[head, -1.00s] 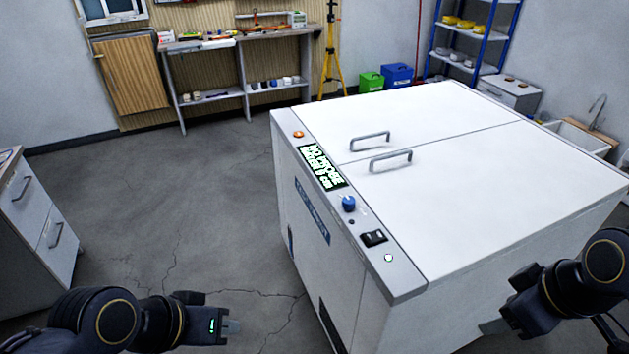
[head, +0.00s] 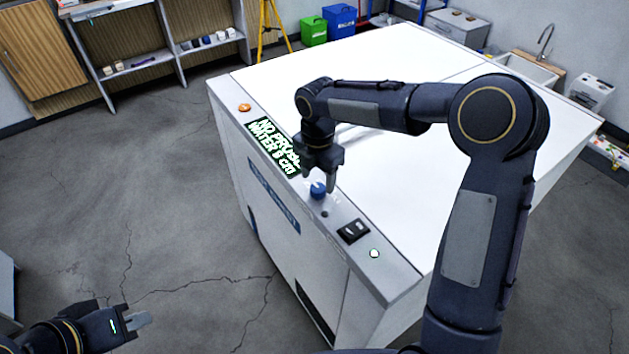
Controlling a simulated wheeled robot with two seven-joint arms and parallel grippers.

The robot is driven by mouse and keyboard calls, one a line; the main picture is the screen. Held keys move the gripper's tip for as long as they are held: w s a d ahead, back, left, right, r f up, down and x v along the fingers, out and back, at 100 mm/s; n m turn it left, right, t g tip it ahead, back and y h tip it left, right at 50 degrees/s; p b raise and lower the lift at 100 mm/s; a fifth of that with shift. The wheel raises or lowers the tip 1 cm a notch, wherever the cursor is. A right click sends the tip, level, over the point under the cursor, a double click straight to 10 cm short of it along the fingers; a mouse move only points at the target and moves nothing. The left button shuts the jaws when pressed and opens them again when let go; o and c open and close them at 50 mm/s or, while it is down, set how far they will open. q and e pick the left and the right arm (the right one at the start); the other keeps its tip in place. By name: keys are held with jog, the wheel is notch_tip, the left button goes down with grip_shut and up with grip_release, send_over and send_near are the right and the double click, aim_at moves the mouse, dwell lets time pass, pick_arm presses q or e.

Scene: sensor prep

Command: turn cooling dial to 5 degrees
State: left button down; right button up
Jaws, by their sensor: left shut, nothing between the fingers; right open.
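Dial markings are too small to read. My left gripper (head: 140,320) is shut and empty at the lower left, away from the unit.
On the strip are an orange button (head: 245,107), a black rocker switch (head: 353,231) and a small white light (head: 374,253). Green (head: 314,31) and blue (head: 340,20) boxes stand behind. Floor at left is clear.

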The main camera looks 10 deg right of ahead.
aim_at(318, 187)
jog(key=shift+f, duration=1.5)
jog(key=c, duration=1)
